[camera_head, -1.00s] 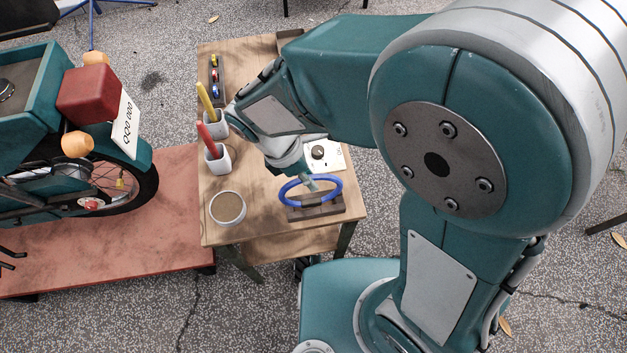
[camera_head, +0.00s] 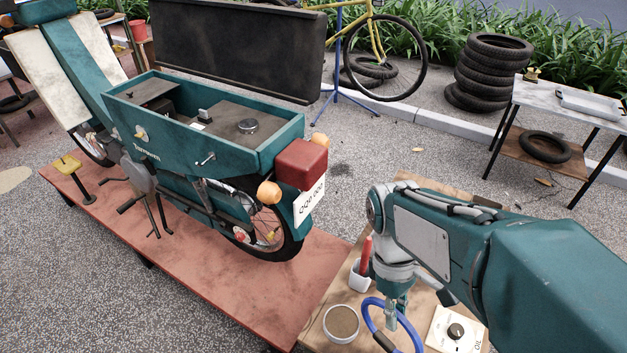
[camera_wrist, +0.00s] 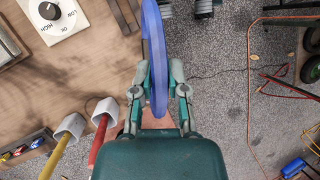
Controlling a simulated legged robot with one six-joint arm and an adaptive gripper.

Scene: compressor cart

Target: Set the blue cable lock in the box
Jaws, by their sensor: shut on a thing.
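The blue cable lock (camera_head: 408,338) is a ring-shaped loop, and it hangs tilted from my gripper (camera_head: 393,309) above the small wooden table. In the wrist view the lock (camera_wrist: 157,60) stands edge-on between the two fingers of my gripper (camera_wrist: 158,92), which is shut on it. A teal open-topped box (camera_head: 235,156) forms the upper body of the motorbike, left of and beyond my gripper. Inside it a dark grey surface with a round metal cap and small fittings shows. Part of the lock lies beyond the bottom picture area.
The wooden table (camera_head: 318,325) carries a round tin (camera_head: 341,324), a white cup (camera_head: 359,278) with a red tool and a dial panel (camera_head: 455,331). A red case (camera_head: 301,163) sits at the motorbike's tail. A dark panel (camera_head: 235,45) stands behind the box.

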